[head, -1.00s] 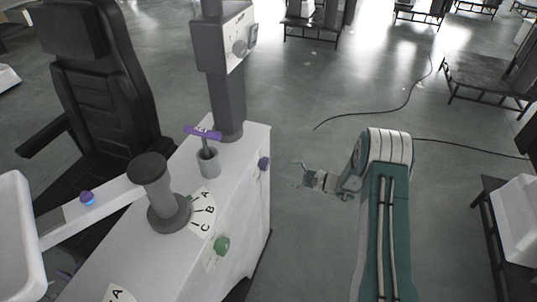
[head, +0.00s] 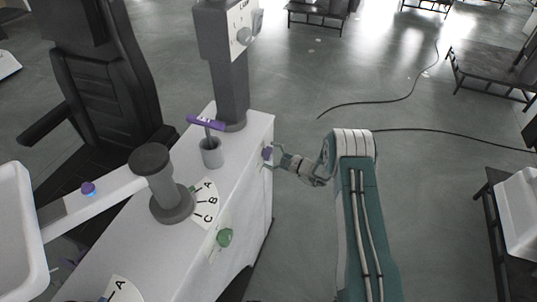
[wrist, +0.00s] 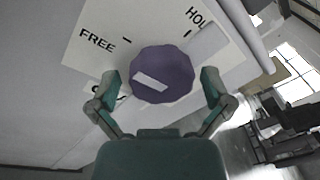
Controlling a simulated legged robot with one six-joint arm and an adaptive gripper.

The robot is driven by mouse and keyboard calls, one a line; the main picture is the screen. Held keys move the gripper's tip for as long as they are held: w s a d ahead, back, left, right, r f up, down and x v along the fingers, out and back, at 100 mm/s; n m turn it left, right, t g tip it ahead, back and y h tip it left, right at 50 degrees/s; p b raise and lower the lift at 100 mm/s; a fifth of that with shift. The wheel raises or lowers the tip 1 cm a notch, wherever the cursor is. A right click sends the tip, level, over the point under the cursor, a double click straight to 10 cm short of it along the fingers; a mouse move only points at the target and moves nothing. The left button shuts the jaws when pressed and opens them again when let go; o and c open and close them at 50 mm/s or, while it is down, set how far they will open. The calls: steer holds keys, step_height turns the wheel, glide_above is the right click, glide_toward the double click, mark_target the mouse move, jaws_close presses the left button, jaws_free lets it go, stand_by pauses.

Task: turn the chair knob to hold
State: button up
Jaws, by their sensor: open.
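The chair knob is a purple faceted knob with a pale pointer bar, on the side of the white cabinet; it shows in the wrist view (wrist: 162,74) and in the head view (head: 267,153). Its label plate (wrist: 105,30) reads FREE at the left and HOL, cut off, at the upper right. The pale bar lies aslant, its upper-left end towards FREE. My gripper (wrist: 160,88) is open, with one finger on each side of the knob. I cannot tell whether the fingers touch it. In the head view my gripper (head: 276,155) is right at the cabinet's side.
A black chair (head: 110,90) stands at the left.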

steer(key=shift+a, duration=0.2)
steer(key=c, duration=1)
